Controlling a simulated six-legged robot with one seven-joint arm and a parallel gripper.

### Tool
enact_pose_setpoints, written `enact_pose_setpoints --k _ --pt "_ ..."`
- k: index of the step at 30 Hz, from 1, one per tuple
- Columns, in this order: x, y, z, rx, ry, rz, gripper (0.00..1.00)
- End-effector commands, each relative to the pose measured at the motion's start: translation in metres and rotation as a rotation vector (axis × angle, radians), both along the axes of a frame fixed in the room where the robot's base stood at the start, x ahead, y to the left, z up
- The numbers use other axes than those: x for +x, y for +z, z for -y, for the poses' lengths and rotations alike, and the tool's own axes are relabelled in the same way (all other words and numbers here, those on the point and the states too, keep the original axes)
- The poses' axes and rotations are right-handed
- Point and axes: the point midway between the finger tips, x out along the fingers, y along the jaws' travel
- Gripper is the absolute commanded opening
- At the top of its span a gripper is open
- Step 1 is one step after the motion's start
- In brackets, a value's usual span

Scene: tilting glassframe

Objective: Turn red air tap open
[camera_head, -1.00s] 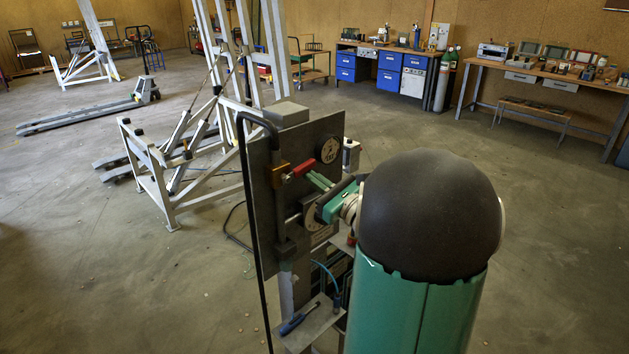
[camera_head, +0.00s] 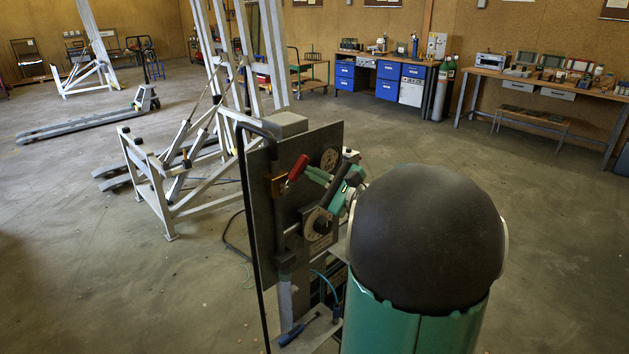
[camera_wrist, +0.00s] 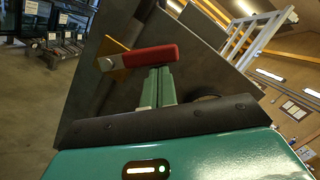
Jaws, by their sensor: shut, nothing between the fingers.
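The red air tap (camera_head: 297,169) is a red lever on a brass body (camera_head: 278,186), mounted on a dark upright panel (camera_head: 262,222). My gripper (camera_head: 309,170) has green fingers, shut and side by side. Its tips (camera_wrist: 158,70) are right at the lever's underside and appear to touch it; the lever is not between them.
A round gauge (camera_head: 330,158) sits on the panel right of the lever. A black pipe (camera_head: 246,200) runs along the panel's left edge. A small shelf with a blue-handled tool (camera_head: 300,328) is below. A white tilting frame (camera_head: 165,190) stands behind left. Open floor lies around.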

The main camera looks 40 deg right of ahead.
Motion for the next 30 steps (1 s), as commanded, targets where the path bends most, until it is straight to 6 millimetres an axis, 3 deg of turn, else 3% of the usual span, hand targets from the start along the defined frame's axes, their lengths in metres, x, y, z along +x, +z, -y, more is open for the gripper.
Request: enact_pose_setpoints --k 18,30 --pt "-0.001 0.031 -0.022 -0.564 0.002 0.018 0.00" --pt "-0.001 0.038 -0.033 -0.760 0.001 0.021 0.00"
